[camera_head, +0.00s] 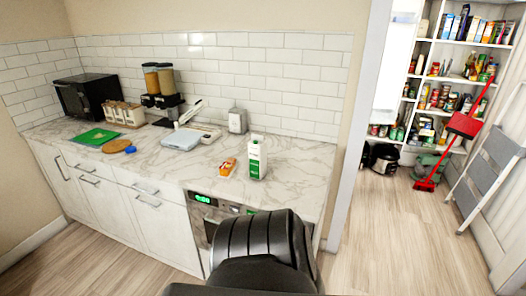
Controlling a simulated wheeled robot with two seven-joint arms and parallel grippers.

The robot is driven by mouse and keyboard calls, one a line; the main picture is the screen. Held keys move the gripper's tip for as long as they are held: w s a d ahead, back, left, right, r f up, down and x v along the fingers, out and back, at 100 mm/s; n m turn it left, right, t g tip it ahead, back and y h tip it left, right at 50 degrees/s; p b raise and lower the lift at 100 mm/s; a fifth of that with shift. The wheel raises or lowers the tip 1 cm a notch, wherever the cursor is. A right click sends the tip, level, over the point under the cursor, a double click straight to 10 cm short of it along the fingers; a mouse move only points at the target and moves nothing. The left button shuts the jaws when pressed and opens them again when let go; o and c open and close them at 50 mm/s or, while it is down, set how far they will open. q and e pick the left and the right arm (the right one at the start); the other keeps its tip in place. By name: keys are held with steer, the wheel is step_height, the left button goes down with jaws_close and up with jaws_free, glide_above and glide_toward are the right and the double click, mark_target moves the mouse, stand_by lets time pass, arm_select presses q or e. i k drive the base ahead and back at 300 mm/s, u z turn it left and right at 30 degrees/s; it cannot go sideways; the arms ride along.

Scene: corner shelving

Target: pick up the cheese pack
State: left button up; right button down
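A small orange pack with a pale marking, which looks like the cheese pack (228,167), lies on the marble counter (295,185) near its front edge. A white and green carton (256,160) stands upright just to its right, with a small gap between them. A black ribbed part of my own body fills the bottom middle of the view, below the counter front. Neither of my grippers shows, so their state cannot be seen.
A pale scale-like box (181,139) and a metal dispenser (237,121) stand behind the pack. A green board (96,137), cereal dispensers (160,88) and a microwave (87,95) are further left. Counter right of the carton is clear. Pantry shelves (449,42) and a step ladder (487,180) stand right.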

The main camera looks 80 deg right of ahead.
mark_target(228, 167)
steer(key=z, duration=2.9)
steer(key=i, duration=0.4)
